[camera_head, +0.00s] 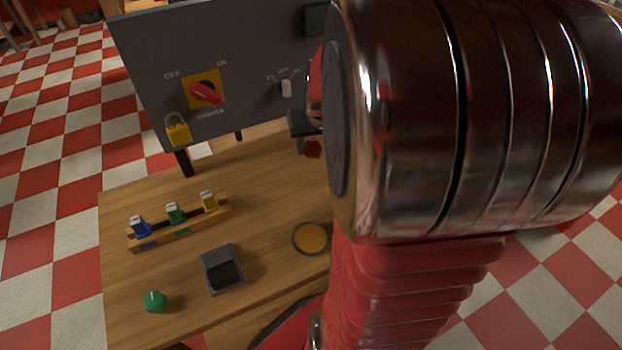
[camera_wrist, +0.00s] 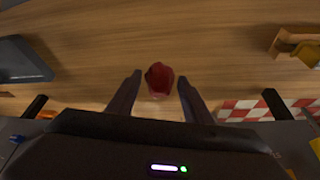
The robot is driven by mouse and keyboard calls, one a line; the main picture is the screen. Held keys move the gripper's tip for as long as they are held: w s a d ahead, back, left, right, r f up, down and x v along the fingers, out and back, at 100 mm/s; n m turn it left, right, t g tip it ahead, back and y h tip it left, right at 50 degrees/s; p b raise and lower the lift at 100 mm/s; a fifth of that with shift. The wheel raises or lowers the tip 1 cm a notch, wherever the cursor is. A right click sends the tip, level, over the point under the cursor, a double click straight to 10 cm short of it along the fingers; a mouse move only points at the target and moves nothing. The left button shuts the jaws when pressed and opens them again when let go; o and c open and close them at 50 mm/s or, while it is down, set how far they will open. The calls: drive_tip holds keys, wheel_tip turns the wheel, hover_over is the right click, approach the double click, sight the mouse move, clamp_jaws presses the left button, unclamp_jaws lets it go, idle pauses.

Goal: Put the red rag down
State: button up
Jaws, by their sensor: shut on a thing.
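The red rag (camera_wrist: 159,77) is a small, dark red crumpled lump between the fingertips of my gripper (camera_wrist: 158,88) in the wrist view. My gripper is shut on it, over the wooden table. In the head view the rag (camera_head: 312,149) shows just below the dark end of my gripper (camera_head: 304,132), in front of the grey panel. My arm hides much of the gripper and the right part of the table there. I cannot tell whether the rag touches the table.
The wooden table (camera_head: 265,184) holds a rack (camera_head: 180,232) with blue, green and yellow pieces, a dark tray (camera_head: 222,268), a round orange-topped dish (camera_head: 312,238) and a green knob (camera_head: 154,301). A grey panel (camera_head: 240,60) with a red switch (camera_head: 206,92) and yellow padlock (camera_head: 178,130) stands behind.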

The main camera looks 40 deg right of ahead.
sight(315, 159)
drive_tip(key=shift+s+d+f, duration=0.1)
drive_tip(key=shift+f, duration=2.4)
drive_tip(key=shift+f, duration=2.35)
drive_tip(key=o, duration=1.1)
